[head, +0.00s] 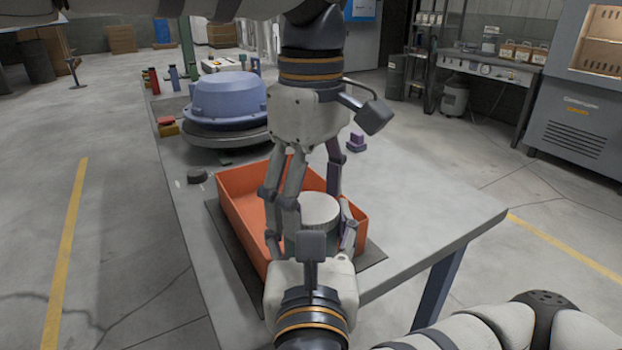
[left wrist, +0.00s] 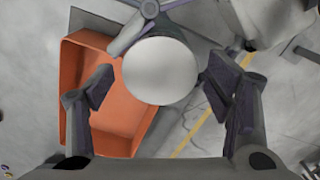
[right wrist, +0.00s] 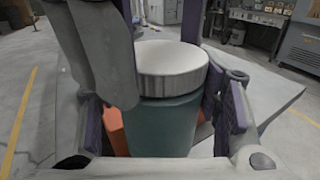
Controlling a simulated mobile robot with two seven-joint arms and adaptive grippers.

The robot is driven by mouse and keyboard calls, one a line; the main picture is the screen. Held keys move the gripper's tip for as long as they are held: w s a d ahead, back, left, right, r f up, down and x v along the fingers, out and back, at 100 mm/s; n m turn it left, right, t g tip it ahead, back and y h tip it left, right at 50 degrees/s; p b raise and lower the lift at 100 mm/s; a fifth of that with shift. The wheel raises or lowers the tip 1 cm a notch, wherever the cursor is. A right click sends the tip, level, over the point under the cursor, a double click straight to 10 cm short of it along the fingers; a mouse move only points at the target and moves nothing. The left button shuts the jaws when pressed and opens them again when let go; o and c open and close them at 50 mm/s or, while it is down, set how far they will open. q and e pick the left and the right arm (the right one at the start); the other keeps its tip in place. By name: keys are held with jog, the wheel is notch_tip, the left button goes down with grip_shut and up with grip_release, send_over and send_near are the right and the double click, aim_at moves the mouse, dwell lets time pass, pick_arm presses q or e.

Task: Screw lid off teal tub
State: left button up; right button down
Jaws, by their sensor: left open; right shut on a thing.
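The teal tub (right wrist: 168,128) stands upright between the fingers of my right gripper (head: 312,232), which is shut on its sides. Its round white lid (head: 319,210) sits on top, with a ribbed rim visible in the right wrist view (right wrist: 172,70). My left gripper (head: 313,195) reaches down from above, open, with one finger on each side of the lid. In the left wrist view the lid (left wrist: 160,71) lies between the spread fingers, with gaps at both sides. The tub's base is hidden, so I cannot tell whether it touches anything below.
An orange crate (head: 241,228) on a dark mat lies beneath and beside the grippers. Behind it a blue hood (head: 226,98) rests on a round stand. A dark puck (head: 197,176) and a small purple piece (head: 356,142) lie nearby. The table's right side (head: 430,210) is clear.

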pick_arm(q)
jog(key=c, duration=1.2)
jog(key=n, duration=1)
jog(key=shift+r, duration=0.1)
jog(key=o, duration=1.3)
